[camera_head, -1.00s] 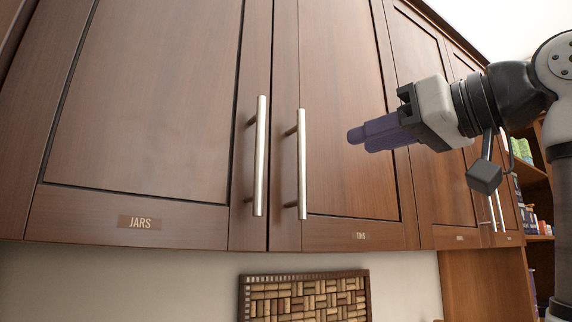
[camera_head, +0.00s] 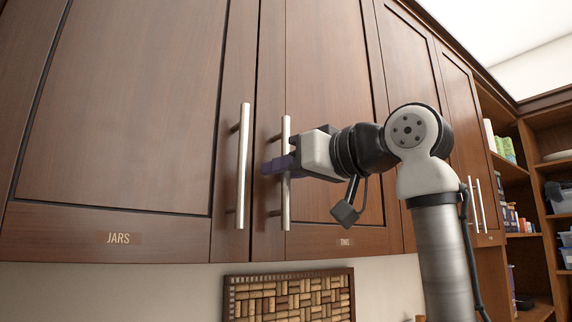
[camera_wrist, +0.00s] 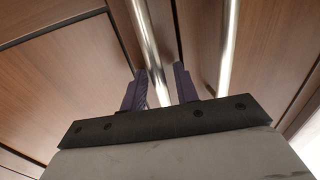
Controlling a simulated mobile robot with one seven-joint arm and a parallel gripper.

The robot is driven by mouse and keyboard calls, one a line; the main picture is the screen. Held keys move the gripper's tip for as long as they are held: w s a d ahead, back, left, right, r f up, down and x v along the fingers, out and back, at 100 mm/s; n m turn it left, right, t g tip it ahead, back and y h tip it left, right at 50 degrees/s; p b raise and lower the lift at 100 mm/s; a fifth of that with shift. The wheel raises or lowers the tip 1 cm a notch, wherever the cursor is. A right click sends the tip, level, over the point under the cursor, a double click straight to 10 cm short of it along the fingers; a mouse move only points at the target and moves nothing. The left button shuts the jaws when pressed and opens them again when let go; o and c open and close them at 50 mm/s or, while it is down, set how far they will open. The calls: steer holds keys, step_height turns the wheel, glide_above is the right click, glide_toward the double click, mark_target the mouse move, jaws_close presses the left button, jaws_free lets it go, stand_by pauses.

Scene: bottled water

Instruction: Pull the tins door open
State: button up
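The tins door (camera_head: 330,90) is a shut brown wooden cupboard door with a "TINS" label. Its upright silver bar handle (camera_head: 286,210) is near its left edge. My gripper (camera_head: 275,165) is at the middle of this handle, its purple fingers reaching past the bar in the head view. In the wrist view my gripper (camera_wrist: 160,88) is open, with a silver bar (camera_wrist: 152,45) running between its two fingers. I cannot tell whether either finger touches the bar.
The jars door (camera_head: 120,110) is shut, and its handle (camera_head: 242,170) stands close to the left of my fingertips. A second bar (camera_wrist: 228,45) shows right of the fingers in the wrist view. A cork board (camera_head: 290,295) is below. Open shelves (camera_head: 510,172) are at the right.

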jaws_close()
stand_by(0.5)
